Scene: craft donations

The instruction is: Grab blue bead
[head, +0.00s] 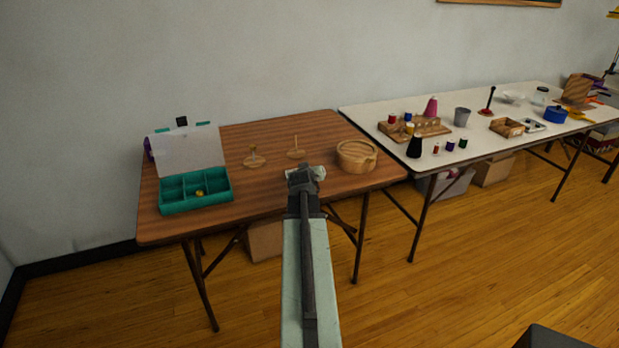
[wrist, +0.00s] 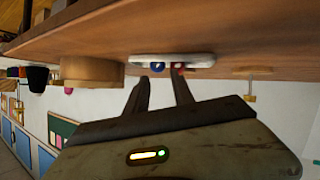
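The blue bead (wrist: 157,67) sits in a small white dish (wrist: 205,60) on the brown table in the wrist view, which looks upside down. A red bead (wrist: 178,66) lies beside it. My gripper (wrist: 160,78) is open, its two fingers apart and pointing toward the dish. The right fingertip overlaps the red bead in the picture; contact cannot be told. In the head view my gripper (head: 304,170) is over the near part of the table and covers much of the white dish (head: 320,172). The beads cannot be made out there.
Two wooden peg stands (head: 254,160) (head: 296,153) are behind and left. A teal compartment box (head: 195,205) with its lid up is at the left. A white table (head: 470,140) with craft items adjoins right.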

